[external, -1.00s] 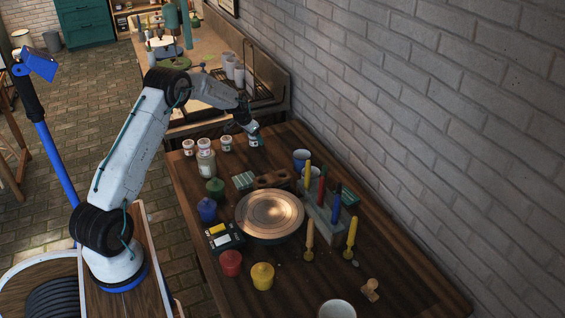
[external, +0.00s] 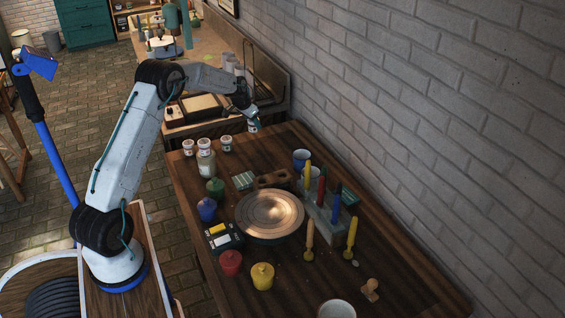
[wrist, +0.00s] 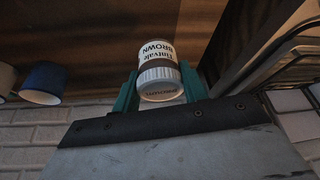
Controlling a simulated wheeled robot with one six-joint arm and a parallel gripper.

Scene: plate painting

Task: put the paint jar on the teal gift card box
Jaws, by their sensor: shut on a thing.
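The paint jar (external: 253,127) is white with a brown band, and its label reads "Tintvale BROWN" in the wrist view (wrist: 158,72). My gripper (external: 255,117) is shut on the jar, with teal fingers on either side of it, and holds it above the far end of the table. A small dark teal box (external: 349,197) lies near the wall, behind the brush holder, partly hidden; it looks like the gift card box, but no marking is readable. My gripper is well beyond it, toward the far end.
Several white-lidded jars (external: 204,145) stand at the table's far left. A round metal turntable (external: 269,212) fills the middle. The brush holder (external: 322,226) with upright coloured brushes stands beside the teal box. A blue cup (external: 301,159) and a pale green striped block (external: 244,181) are nearby.

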